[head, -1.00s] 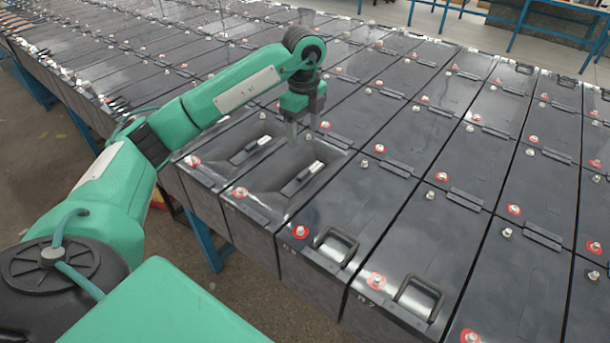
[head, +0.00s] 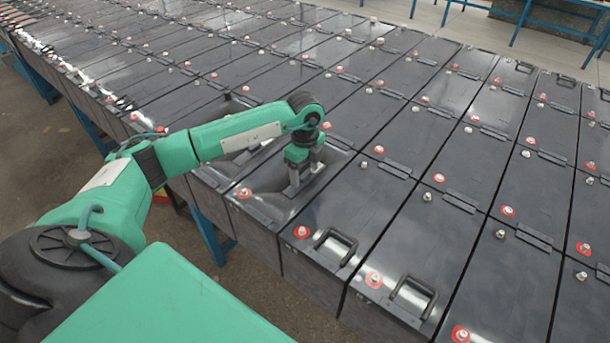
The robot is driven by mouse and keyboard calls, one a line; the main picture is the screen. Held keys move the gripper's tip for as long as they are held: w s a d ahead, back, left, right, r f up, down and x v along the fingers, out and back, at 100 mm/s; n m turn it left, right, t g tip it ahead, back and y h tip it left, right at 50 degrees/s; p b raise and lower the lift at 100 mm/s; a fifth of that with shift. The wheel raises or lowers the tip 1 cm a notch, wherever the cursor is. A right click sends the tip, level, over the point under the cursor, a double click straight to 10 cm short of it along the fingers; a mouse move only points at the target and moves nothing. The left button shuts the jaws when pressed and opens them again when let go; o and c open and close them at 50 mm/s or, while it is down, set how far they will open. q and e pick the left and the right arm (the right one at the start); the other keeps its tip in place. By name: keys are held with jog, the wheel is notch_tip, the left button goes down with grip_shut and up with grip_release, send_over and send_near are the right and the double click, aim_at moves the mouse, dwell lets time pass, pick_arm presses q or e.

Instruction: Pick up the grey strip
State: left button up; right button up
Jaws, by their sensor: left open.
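The grey strip (head: 291,191) lies in a sunken area in the top of a dark battery near the front edge of the rows. Only its near end shows; my gripper hides most of it. My left gripper (head: 303,176) points down over the strip, low in the recess. Its jaws are open, with the fingers near or around the strip; I cannot tell whether they touch it. My right gripper is not in view.
Dark batteries (head: 345,210) with red-ringed terminals stand in tight rows all around. Two front batteries have raised handles (head: 335,246). My left forearm covers most of a neighbouring recess. Blue stands (head: 560,40) are at the back right.

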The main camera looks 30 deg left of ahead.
pick_arm(q)
jog(key=c, duration=1)
jog(key=shift+c, duration=0.3)
jog(key=shift+r, duration=0.1)
